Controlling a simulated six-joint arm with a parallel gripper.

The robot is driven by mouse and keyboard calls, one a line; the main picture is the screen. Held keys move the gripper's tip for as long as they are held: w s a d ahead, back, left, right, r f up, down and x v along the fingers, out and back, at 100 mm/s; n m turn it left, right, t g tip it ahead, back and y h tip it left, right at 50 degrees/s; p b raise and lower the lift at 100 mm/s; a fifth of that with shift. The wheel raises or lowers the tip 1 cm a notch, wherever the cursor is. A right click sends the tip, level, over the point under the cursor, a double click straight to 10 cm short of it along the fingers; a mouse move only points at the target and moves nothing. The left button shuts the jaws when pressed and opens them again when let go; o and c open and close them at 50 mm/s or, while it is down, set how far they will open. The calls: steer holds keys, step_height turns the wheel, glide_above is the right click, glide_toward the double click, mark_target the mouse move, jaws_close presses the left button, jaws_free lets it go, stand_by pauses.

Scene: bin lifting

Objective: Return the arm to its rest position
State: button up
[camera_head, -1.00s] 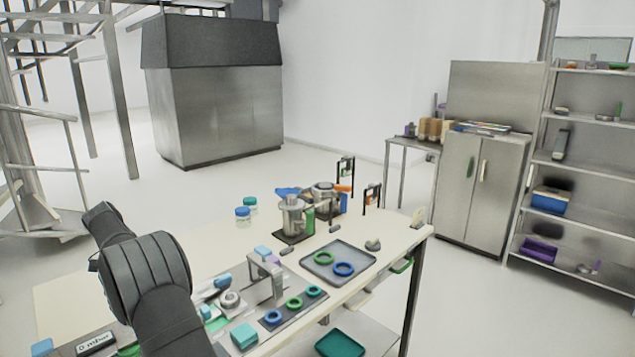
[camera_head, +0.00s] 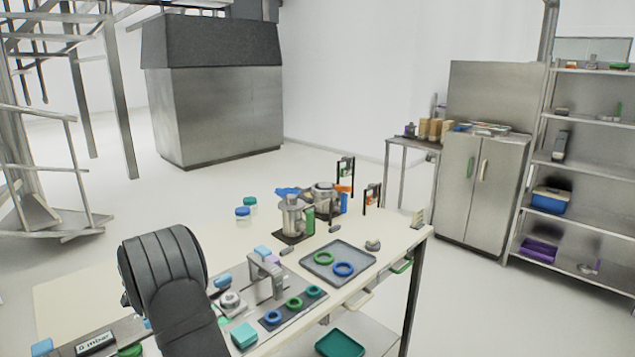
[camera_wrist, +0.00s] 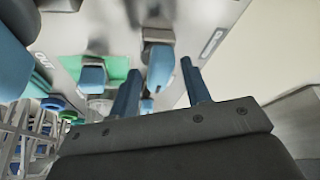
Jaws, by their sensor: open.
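My gripper (camera_wrist: 160,92) shows in the wrist view with two blue fingers spread apart and nothing between them. In that view it is above the table (camera_wrist: 262,42), with blue-topped items and a green patch (camera_wrist: 108,78) beyond the fingers. In the head view my dark arm rises at the lower left, in front of the table (camera_head: 75,290). The gripper itself is hidden in the head view.
A metal fixture (camera_head: 266,278) and a teal box (camera_head: 244,335) stand close right of my arm. Metal vessels (camera_head: 293,218) stand farther back. The floor behind the table is clear.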

steer(key=shift+d+n+y, duration=0.1)
steer(key=shift+n+y, duration=0.4)
steer(key=shift+n, duration=0.7)
steer(key=shift+r, duration=0.1)
steer(key=shift+w+d+r+n+t, duration=0.25)
steer(key=shift+w+r+n+t, duration=0.15)
steer(key=shift+w+r, duration=0.35)
steer(key=n, duration=0.1)
steer(key=r+n, duration=0.1)
steer(key=a+n, duration=0.1)
steer(key=shift+s+r+n, duration=0.3)
steer(key=shift+r, duration=0.1)
steer(key=s+a+r+n+g+h, duration=0.1)
steer(key=s+a+r+n, duration=0.15)
steer(key=r+n, duration=0.7)
steer(key=s+a+r+n+g+h, duration=0.1)
steer(key=s+a+r+n, duration=0.15)
steer(key=n, duration=1.35)
steer(key=shift+m, duration=0.25)
steer(key=x, duration=0.5)
steer(key=d+x, duration=0.1)
steer(key=x, duration=1)
steer(key=shift+d+f, duration=0.25)
